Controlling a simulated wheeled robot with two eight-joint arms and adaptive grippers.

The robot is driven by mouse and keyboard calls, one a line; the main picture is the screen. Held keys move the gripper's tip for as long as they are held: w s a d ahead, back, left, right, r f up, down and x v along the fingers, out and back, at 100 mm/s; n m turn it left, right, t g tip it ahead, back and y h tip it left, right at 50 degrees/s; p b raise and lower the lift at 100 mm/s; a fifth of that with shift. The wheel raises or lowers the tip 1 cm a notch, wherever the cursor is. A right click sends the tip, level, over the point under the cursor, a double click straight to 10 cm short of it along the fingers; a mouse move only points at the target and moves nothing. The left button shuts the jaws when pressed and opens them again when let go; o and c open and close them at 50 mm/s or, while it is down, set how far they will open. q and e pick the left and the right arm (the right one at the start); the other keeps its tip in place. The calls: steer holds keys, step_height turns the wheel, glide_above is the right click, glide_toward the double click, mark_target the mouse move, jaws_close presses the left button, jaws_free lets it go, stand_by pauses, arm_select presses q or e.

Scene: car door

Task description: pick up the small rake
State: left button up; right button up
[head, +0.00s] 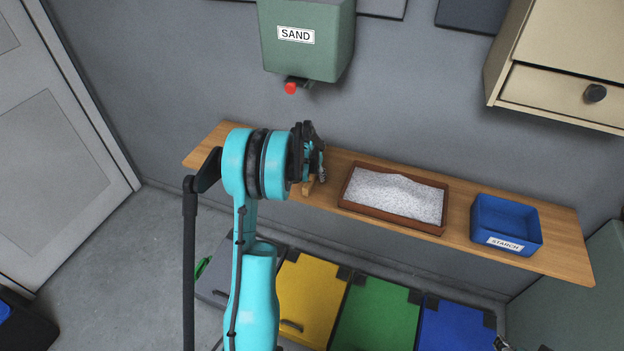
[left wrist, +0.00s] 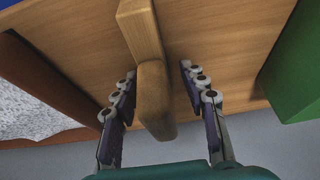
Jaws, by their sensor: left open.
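A light wooden piece (head: 309,185), which looks like part of the small rake, shows on the shelf just below my left gripper (head: 318,165) in the head view. In the left wrist view a wooden handle (left wrist: 152,85) with a rounded end lies between the two fingers of my left gripper (left wrist: 158,76). The fingers are open, with a visible gap on each side of the handle. The rake's toothed end cannot be made out. At the bottom right edge of the head view, small dark parts (head: 502,344) may belong to my right gripper.
A brown tray of pale grains (head: 350,205) and a blue starch box (head: 507,219) stand on the wooden shelf (head: 458,235). A green sand dispenser (head: 305,50) hangs above. A beige cabinet (head: 560,50) is at upper right. Coloured bins (head: 375,312) stand below.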

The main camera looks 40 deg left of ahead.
arm_select(q)
steer(key=shift+r, duration=0.1)
jaws_close()
steer(key=shift+r, duration=0.15)
